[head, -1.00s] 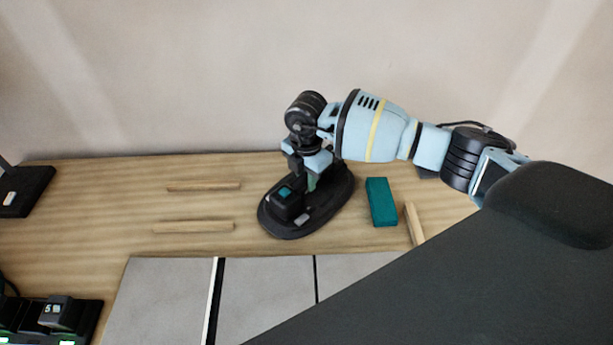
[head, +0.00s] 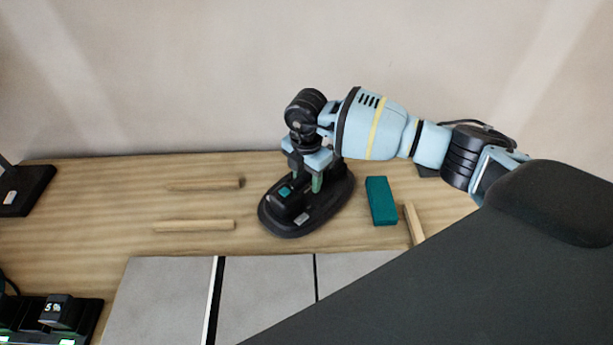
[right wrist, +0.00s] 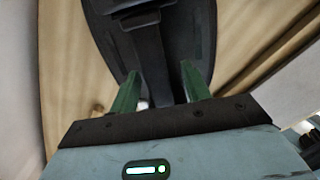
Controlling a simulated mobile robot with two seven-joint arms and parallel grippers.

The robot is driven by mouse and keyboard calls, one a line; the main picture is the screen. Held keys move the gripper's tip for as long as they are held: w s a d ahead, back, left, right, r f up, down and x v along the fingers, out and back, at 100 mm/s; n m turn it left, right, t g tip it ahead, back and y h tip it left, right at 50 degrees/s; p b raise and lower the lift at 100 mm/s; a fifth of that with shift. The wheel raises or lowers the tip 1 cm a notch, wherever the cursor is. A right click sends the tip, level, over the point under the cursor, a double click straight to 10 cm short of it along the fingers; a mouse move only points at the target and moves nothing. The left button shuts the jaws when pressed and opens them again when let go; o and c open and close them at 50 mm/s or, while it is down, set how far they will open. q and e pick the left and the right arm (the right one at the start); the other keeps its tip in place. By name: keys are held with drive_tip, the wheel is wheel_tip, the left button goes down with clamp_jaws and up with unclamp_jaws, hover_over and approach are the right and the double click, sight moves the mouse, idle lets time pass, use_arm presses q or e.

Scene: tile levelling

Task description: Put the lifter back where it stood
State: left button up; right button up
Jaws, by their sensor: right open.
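The lifter (head: 287,212), a black device with an oval base, stands flat on the wooden surface in the head view. My right gripper (head: 306,183) is over it, pointing down, with its green fingers spread apart. In the right wrist view the lifter (right wrist: 152,45) lies ahead of and between the open fingers of the right gripper (right wrist: 160,78), with a gap showing on each side of its dark middle part. Part of the lifter is hidden behind the gripper in the head view. My left gripper is not in view.
A teal block (head: 381,201) and a wooden strip (head: 414,223) lie right of the lifter. Two more strips (head: 194,226) lie to the left. Grey tiles (head: 265,295) are in front. A black device with a lit display (head: 55,312) is at lower left.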

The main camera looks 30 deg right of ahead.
wheel_tip(320, 180, up, 8)
drive_tip(key=shift+f, duration=0.25)
idle(0.4)
